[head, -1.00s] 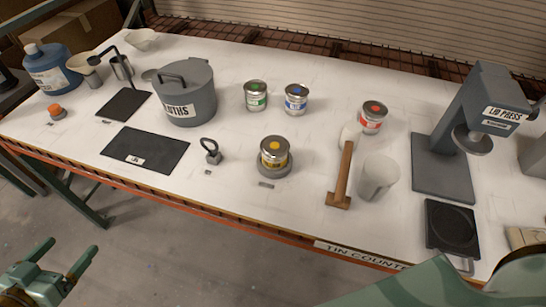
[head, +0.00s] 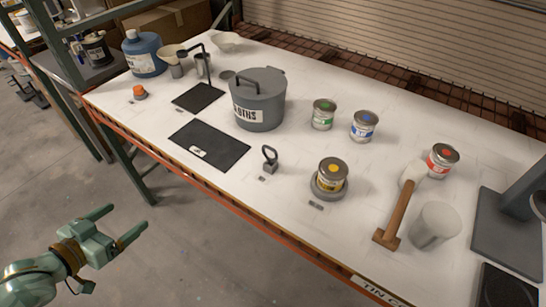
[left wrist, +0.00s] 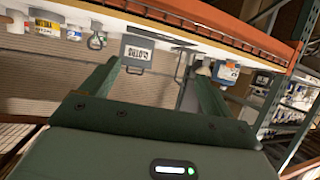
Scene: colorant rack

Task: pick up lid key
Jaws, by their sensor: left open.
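The lid key, a small dark grey piece with a ring handle (head: 270,159), stands on the white table near its front edge, between the black mat and the yellow tin. It also shows, seen from below table level, in the left wrist view (left wrist: 97,41). My left gripper (head: 122,220) is open and empty, over the floor in front of the table, to the left of and apart from the lid key. My right gripper is not in view.
A black mat (head: 225,150) lies left of the lid key, with the grey cloths bin (head: 262,108) behind. The yellow tin (head: 331,175) sits on a round grey base to the right. A mallet (head: 396,217) and white cup (head: 436,226) are further right. The table's orange front edge (head: 200,192) lies between gripper and key.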

